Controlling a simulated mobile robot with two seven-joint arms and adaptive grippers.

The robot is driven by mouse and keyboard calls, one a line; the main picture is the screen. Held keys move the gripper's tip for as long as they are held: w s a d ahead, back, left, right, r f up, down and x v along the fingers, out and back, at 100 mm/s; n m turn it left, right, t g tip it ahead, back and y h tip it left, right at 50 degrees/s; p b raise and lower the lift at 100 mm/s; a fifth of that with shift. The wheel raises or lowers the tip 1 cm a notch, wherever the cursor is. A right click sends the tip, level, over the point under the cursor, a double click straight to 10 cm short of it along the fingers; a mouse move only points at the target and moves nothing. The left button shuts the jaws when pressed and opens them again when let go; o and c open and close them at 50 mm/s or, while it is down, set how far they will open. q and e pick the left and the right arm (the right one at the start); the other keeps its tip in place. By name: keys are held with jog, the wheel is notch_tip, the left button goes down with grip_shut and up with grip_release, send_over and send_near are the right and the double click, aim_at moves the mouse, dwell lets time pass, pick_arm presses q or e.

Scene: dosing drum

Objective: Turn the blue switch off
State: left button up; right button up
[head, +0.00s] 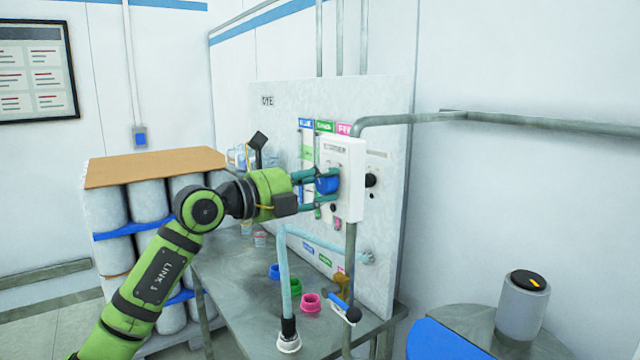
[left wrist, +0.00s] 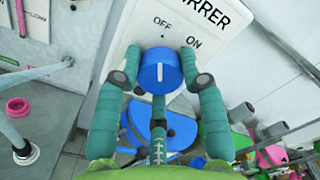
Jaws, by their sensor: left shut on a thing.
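The blue switch (head: 327,185) is a round knob on the white stirrer box (head: 349,200), which stands out from the grey-white panel. My left gripper (head: 322,187) is shut on it, with its green arm reaching in from the left. In the left wrist view, the blue knob (left wrist: 159,70) sits between the two teal fingers (left wrist: 160,82), which press on its sides. Its short white mark points up in the picture, toward the word OFF; the word ON lies to its right. My right gripper is not in view.
A metal table (head: 235,290) below the panel holds blue, green and pink rings (head: 311,302) and a pale blue pipe (head: 284,270). A grey pipe (head: 350,255) runs below the box. White drums (head: 110,208) stand at the left. A grey canister (head: 522,305) stands at the lower right.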

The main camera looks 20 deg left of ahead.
pick_arm(q)
jog(key=shift+a+r, duration=0.15)
jog(key=shift+r, duration=0.25)
jog(key=o, duration=1)
jog(key=shift+o, duration=0.7)
jog(key=shift+f, duration=0.2)
jog(key=shift+s+a+f, duration=0.1)
jog(key=shift+s+a, duration=0.2)
jog(key=shift+s, duration=0.05)
jog(key=v, duration=1.1)
